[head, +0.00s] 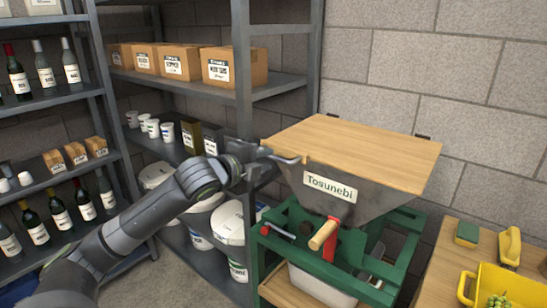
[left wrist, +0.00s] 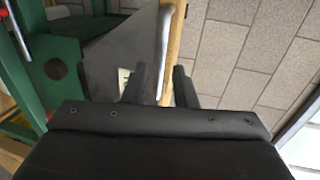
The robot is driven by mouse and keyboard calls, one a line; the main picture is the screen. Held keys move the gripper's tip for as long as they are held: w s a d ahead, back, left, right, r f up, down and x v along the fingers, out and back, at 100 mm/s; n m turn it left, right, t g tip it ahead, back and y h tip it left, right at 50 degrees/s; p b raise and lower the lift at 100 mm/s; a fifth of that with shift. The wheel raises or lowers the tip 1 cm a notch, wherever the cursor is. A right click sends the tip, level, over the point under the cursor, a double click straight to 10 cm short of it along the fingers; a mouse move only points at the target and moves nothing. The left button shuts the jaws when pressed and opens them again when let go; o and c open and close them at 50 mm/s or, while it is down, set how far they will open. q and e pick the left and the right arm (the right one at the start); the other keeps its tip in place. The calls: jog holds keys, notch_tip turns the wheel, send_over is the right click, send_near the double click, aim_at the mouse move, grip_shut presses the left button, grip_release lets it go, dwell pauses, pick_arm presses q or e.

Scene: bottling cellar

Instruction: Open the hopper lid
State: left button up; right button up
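The wooden hopper lid (head: 360,150) lies flat over the grey metal hopper (head: 345,201), which carries a "Tosunebi" plate. A grey bar handle (head: 287,159) sticks out at the lid's front left edge. My left gripper (head: 264,152) is at this handle, coming from the left. In the left wrist view its two dark fingers (left wrist: 160,88) stand apart, with the handle bar (left wrist: 164,50) and the lid's wooden edge (left wrist: 178,22) running down between them. I cannot tell whether a finger touches the bar. My right gripper is not in view.
The hopper sits in a green frame (head: 262,256) with a wooden-gripped crank (head: 323,235) in front. Metal shelves with boxes (head: 235,67) and tubs stand close behind the left arm. A stone wall is behind the lid. A table with a yellow crate (head: 500,279) is at right.

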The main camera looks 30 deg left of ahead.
aim_at(272, 158)
pick_arm(q)
jog(key=shift+x, duration=2.05)
grip_shut()
